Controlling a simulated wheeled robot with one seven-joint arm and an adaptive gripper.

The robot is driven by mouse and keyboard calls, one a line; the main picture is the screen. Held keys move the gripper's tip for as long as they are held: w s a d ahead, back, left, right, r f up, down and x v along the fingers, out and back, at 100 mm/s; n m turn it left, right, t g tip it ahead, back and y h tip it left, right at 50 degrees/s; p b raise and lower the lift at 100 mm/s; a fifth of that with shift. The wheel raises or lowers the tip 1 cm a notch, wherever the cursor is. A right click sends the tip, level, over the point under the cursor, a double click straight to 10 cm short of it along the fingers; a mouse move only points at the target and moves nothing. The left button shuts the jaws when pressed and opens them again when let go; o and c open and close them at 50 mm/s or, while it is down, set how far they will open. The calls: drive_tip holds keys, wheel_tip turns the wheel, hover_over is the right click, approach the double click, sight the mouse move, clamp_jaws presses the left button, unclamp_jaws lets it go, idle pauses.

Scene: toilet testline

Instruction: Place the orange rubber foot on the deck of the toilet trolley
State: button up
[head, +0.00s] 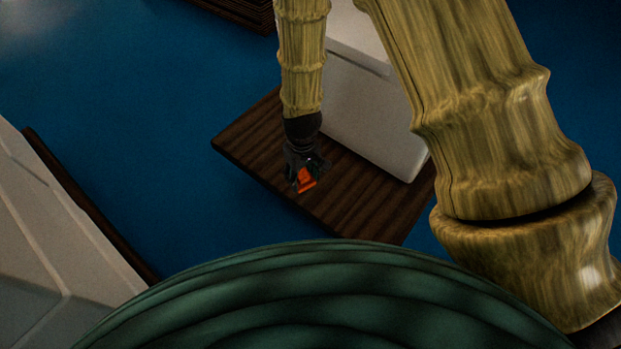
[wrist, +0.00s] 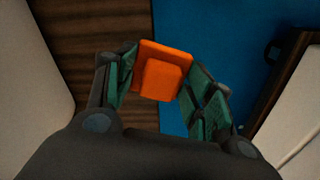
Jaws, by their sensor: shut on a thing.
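The orange rubber foot (head: 307,184) is held in my gripper (head: 304,176), over the front left part of the dark wooden deck of the toilet trolley (head: 340,205) in the head view. In the wrist view the foot (wrist: 163,72) sits between the green fingers of my gripper (wrist: 160,82), which is shut on it. There it overlaps the deck's edge, with wood (wrist: 85,35) to its left and blue floor to its right. I cannot tell how high the foot is above the deck.
A white toilet (head: 365,120) stands on the deck, right of my gripper. Another pale object with a dark wooden edge (head: 85,200) is at the left. A dark wooden piece (head: 240,10) lies at the top. Blue floor (head: 140,110) is open between them.

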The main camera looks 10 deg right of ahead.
drive_tip(key=s+d+f+n+b, duration=0.2)
drive_tip(key=f+b, duration=0.4)
drive_tip(key=f, duration=0.3)
drive_tip(key=s+d+f+n+b, duration=0.1)
drive_tip(key=s+f+n+b, duration=0.15)
drive_tip(key=f+b, duration=0.5)
drive_tip(key=b, duration=0.4)
hover_over(318, 185)
wheel_tip(318, 185, down, 2)
drive_tip(key=shift+m, duration=0.35)
drive_tip(key=shift+f+b, duration=1.15)
drive_tip(key=shift+f, duration=0.65)
drive_tip(key=shift+r, duration=0.1)
drive_tip(key=o, duration=1.1)
wheel_tip(318, 185, up, 12)
drive_tip(key=p, duration=0.5)
drive_tip(key=shift+p, duration=0.3)
